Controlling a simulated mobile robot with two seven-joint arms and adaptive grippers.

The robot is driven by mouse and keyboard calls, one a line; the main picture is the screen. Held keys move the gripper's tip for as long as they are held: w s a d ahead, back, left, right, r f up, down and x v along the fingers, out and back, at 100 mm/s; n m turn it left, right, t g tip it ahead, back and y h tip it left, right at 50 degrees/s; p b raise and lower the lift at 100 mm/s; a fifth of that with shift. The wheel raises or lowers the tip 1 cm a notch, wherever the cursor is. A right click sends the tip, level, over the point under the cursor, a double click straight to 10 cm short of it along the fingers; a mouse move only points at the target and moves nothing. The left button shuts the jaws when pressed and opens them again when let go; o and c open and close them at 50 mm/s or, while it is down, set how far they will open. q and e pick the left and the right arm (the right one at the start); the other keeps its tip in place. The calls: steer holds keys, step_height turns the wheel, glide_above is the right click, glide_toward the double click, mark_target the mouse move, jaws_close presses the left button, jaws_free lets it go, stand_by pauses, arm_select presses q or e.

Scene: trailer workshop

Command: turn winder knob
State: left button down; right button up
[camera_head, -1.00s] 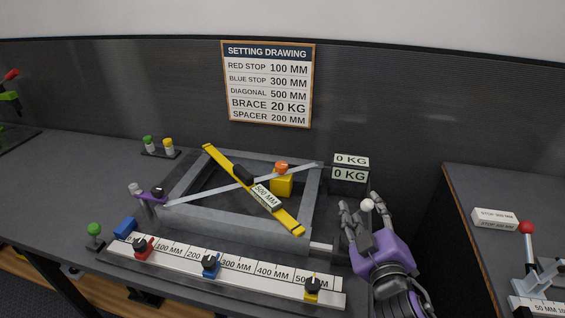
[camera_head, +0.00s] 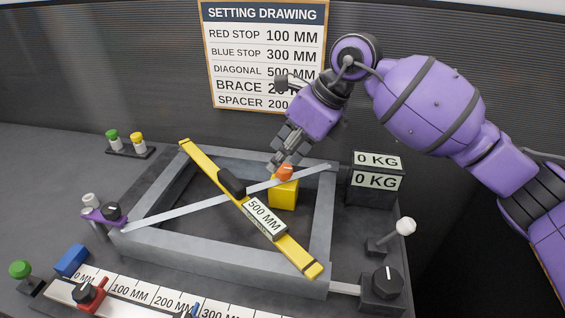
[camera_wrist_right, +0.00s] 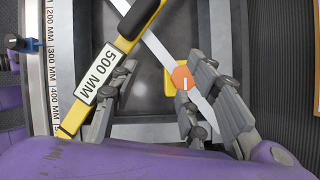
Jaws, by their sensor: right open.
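An orange round knob (camera_head: 285,172) sits on a yellow block (camera_head: 283,194) inside the grey frame, where a pale bar crosses. My right gripper (camera_head: 279,160) reaches down over it from behind, its fingertips close to the knob's top. In the right wrist view the fingers (camera_wrist_right: 162,78) are spread and empty. The orange knob (camera_wrist_right: 182,77) shows between them, nearer the right-hand fingers. I cannot tell whether any finger touches it. A black knob with a white mark (camera_head: 387,283) stands on a dark box at the frame's front right. My left gripper is not in view.
A yellow diagonal gauge (camera_head: 211,172) marked 500 MM lies across the grey frame (camera_head: 220,257). A white-ball lever (camera_head: 405,227) and a 0 KG display (camera_head: 376,170) stand at the right. A purple fitting (camera_head: 100,216) is at the left, and a ruler (camera_head: 133,291) runs along the front.

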mark_target(283, 169)
steer(key=shift+t+h, duration=0.3)
steer(key=shift+h, duration=0.4)
steer(key=w+f, duration=0.1)
steer(key=f, duration=0.1)
steer(key=w+f, duration=0.1)
steer(key=f, duration=0.1)
steer(key=w+f, duration=0.1)
steer(key=f, duration=0.1)
steer(key=shift+w+d, duration=0.1)
steer(key=shift+d, duration=0.15)
steer(key=shift+c, duration=0.3)
steer(key=c, duration=1)
steer(key=shift+o, duration=0.2)
